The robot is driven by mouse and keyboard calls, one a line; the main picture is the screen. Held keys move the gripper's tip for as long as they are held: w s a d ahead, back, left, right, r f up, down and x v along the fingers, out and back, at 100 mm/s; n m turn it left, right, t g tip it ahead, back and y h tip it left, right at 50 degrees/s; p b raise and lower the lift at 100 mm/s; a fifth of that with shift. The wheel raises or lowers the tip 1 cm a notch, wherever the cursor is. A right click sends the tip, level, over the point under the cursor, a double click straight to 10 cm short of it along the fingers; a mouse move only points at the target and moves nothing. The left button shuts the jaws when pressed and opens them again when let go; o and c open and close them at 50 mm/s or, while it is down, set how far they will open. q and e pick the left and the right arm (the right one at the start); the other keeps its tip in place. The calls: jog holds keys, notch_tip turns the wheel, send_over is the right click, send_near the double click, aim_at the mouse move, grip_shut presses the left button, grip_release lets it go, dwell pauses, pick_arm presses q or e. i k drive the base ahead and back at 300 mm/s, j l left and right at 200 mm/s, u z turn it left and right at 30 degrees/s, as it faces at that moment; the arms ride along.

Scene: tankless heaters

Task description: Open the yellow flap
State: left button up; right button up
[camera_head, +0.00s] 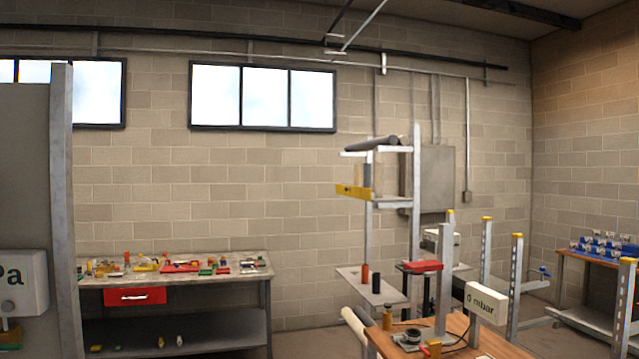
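A flat yellow piece (353,191) is fixed to the front of a metal stand, a little right of the picture's middle. It has a small dark mark on it and looks like the yellow flap. I cannot tell from here whether it is open or shut. Neither of my grippers shows in the head view.
A workbench (175,277) with loose tools and a red drawer (135,297) stands by the back wall. A grey panel (30,170) blocks the near left. A wooden table (480,345) with a white "0 mbar" display (486,303) stands front right. Metal posts rise around it.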

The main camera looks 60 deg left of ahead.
aim_at(363, 194)
jog(key=u, duration=1.75)
